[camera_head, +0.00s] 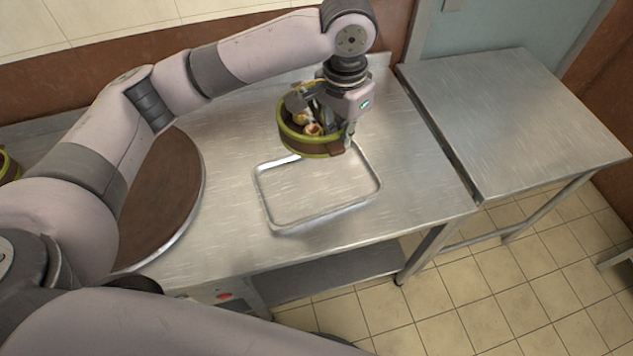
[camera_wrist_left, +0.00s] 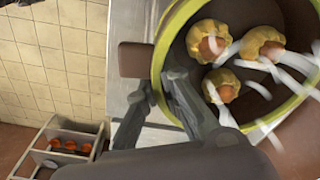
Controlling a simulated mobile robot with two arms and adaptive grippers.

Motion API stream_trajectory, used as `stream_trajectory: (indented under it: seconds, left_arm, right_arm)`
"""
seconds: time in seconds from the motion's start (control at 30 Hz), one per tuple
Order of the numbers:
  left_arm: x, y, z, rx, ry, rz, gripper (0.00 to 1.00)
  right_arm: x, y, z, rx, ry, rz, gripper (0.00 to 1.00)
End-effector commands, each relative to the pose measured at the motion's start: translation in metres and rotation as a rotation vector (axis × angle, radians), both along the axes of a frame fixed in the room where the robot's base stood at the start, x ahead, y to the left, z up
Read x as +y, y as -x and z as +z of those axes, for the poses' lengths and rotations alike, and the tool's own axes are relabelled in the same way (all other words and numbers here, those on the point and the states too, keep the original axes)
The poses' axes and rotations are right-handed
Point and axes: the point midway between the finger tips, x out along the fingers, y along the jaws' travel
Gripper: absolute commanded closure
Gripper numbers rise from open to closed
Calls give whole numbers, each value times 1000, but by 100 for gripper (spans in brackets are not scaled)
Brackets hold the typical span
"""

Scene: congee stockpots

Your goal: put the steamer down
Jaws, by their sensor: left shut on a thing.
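The steamer (camera_head: 306,141) is a round brown basket with green rims, held by my left gripper (camera_head: 333,112) over the back edge of a shallow metal tray (camera_head: 270,206). In the left wrist view the steamer (camera_wrist_left: 160,52) fills the upper right, with several yellow dumplings (camera_wrist_left: 224,84) and white wisps inside. One gripper finger (camera_wrist_left: 190,108) shows at its green rim. Whether the steamer's underside touches the tray cannot be told. My right gripper is not in view.
The tray sits on a steel table (camera_head: 412,195). A large round brown surface (camera_head: 165,200) lies to the left. A second steel table (camera_head: 520,110) stands at right, across a narrow gap. A green-rimmed container (camera_head: 8,166) shows at the far left edge.

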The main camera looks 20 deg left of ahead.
Motion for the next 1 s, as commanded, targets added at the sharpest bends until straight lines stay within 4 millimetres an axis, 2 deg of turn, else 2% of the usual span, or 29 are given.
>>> stream_trajectory:
  seconds: [0.07, 0.17, 0.27, 0.6, 0.7, 1.0]
  left_arm:
    - [1, -3, 5, 0, -2, -3, 100]
    - [1, -3, 0, 5, -4, -5, 100]
    - [1, -2, -21, 8, -4, -5, 100]
    - [1, -2, -111, 7, -4, -4, 100]
    - [1, -3, -131, 5, -4, -4, 100]
    - [0, -3, -163, 3, -2, -6, 100]
  right_arm:
    - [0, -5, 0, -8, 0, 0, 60]
    - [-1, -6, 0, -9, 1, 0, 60]
    - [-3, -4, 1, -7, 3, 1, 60]
    - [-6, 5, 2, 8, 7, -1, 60]
    - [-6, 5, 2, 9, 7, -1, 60]
    - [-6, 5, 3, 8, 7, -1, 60]
